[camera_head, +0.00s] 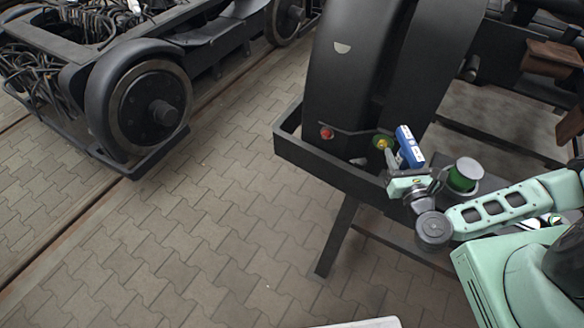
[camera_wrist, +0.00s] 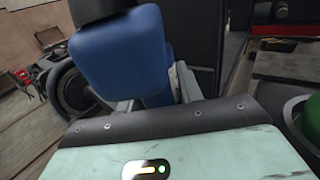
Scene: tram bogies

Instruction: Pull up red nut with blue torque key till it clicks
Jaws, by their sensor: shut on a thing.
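The red nut (camera_head: 326,133) sits low on the front of the black housing in the head view. My gripper (camera_head: 399,174) is shut on the blue torque key (camera_head: 410,147), to the right of the red nut and apart from it. The key's blue body stands tilted above the fingers. In the wrist view the blue key (camera_wrist: 120,55) fills the upper middle, between the gripper fingers (camera_wrist: 155,98). A green-yellow nut (camera_head: 382,142) is just left of the key; I cannot tell if they touch. The key's working end is not clearly seen.
The black tray-like frame (camera_head: 300,155) with a raised rim runs under the housing (camera_head: 345,60). A wheeled bogie (camera_head: 150,105) stands at the left. The paved floor (camera_head: 220,235) between is clear.

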